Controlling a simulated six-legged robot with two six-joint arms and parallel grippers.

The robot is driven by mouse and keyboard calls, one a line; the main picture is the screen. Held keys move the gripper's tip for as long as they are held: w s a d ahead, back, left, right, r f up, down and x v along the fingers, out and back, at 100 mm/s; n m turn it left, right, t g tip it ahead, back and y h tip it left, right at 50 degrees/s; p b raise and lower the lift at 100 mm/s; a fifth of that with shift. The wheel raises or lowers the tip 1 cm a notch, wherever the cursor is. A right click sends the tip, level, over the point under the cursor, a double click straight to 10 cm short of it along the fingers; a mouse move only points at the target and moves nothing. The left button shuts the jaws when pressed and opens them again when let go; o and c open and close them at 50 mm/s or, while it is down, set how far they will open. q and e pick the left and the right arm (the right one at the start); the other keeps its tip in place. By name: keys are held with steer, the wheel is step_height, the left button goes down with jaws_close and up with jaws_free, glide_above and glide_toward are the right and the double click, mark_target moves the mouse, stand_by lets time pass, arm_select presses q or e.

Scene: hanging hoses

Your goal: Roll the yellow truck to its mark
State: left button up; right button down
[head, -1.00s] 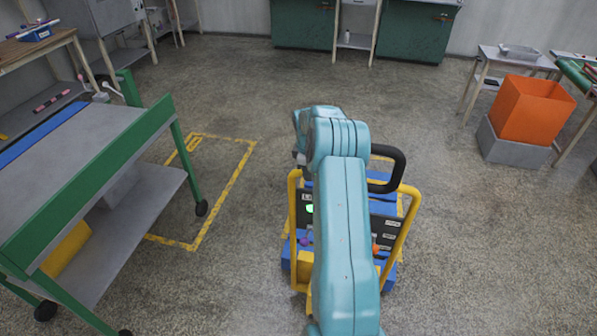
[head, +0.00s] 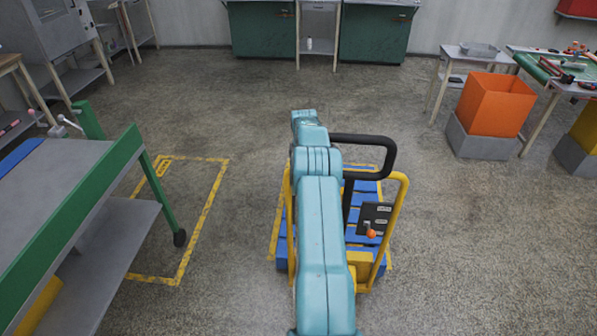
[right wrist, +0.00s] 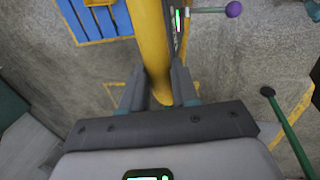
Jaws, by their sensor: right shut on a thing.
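The yellow truck (head: 396,225) has a yellow tube frame, a blue slatted deck (head: 360,203), a black panel with an orange knob and a black looped bar. It stands within a yellow floor outline (head: 275,232). My teal arm covers its left part in the head view. In the right wrist view my right gripper (right wrist: 160,92) is shut around a yellow upright tube (right wrist: 151,45) of the truck. Blue slats (right wrist: 90,18) and a purple knob (right wrist: 233,9) show beside it. My left gripper is out of view.
Another yellow floor outline (head: 203,220), empty, lies to the left beside a green-framed cart (head: 75,215). An orange bin (head: 495,105) stands on a grey base at right. Open floor lies beyond the truck, before the green cabinets (head: 262,28).

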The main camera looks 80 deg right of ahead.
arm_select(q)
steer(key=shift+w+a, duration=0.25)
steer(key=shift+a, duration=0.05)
arm_select(e)
steer(key=shift+a+r, duration=0.15)
steer(key=shift+a, duration=0.5)
steer(key=shift+d, duration=0.15)
steer(key=c, duration=0.8)
jaws_free()
steer(key=shift+d+f, duration=0.1)
steer(key=shift+f, duration=0.1)
steer(key=shift+c, duration=0.2)
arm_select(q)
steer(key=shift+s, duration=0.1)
arm_select(e)
steer(key=shift+r, duration=0.1)
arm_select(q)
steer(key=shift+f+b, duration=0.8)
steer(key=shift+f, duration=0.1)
arm_select(e)
steer(key=v, duration=1.6)
steer(key=shift+r, duration=0.2)
steer(key=shift+d, duration=0.1)
